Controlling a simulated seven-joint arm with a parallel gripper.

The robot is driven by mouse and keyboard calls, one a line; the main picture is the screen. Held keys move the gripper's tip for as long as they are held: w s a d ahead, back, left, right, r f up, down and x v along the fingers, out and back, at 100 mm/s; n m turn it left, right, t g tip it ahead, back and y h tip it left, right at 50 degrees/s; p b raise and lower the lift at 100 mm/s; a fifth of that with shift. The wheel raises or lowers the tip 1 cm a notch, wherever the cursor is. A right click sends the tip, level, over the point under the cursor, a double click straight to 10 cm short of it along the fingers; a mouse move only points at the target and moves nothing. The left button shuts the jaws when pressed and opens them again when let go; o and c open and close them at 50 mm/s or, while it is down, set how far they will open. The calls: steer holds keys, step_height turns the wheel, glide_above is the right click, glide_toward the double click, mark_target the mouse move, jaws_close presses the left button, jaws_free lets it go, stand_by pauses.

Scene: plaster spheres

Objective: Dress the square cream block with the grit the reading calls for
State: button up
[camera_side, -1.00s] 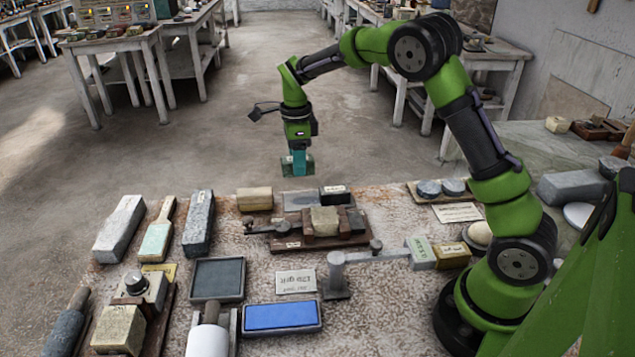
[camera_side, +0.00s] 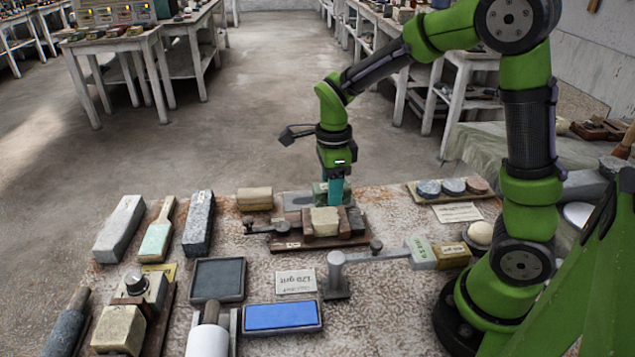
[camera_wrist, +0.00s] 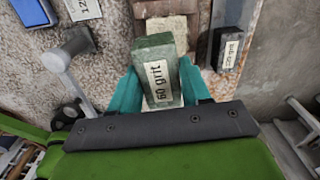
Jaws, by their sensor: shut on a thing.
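The square cream block (camera_side: 325,220) sits in a wooden clamp fixture (camera_side: 352,226) on the speckled bench; part of it also shows in the wrist view (camera_wrist: 172,27). My gripper (camera_wrist: 160,82) is shut on a green block (camera_wrist: 157,62) whose label reads "60 grit". In the side view my gripper (camera_side: 332,192) is just behind the cream block; whether the two blocks touch is not clear. A dark block (camera_wrist: 230,45) labelled "220 grit" lies beside it. A card (camera_side: 295,282) reads "120 grit", upside down. A gauge arm (camera_side: 382,256) ends in a pale green panel (camera_side: 421,251) with small, unclear writing.
A blue stone (camera_side: 282,316) and a dark slab (camera_side: 217,279) lie at the front. Several round discs (camera_side: 428,188) are on a board at the right. Open floor lies behind the bench.

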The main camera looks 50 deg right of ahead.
mark_target(322, 220)
steer(key=shift+f, duration=2.2)
steer(key=shift+f, duration=0.4)
steer(key=shift+w+a, duration=0.15)
steer(key=shift+w+a, duration=0.65)
steer(key=shift+a, duration=0.1)
steer(key=shift+s+d+f, duration=0.1)
steer(key=shift+s+d, duration=1.4)
steer(key=shift+d, duration=0.2)
steer(key=shift+w+a, duration=1.45)
steer(key=shift+a, duration=0.25)
steer(key=shift+d, duration=0.1)
steer(key=shift+s+d, duration=1.45)
steer(key=shift+d, duration=0.2)
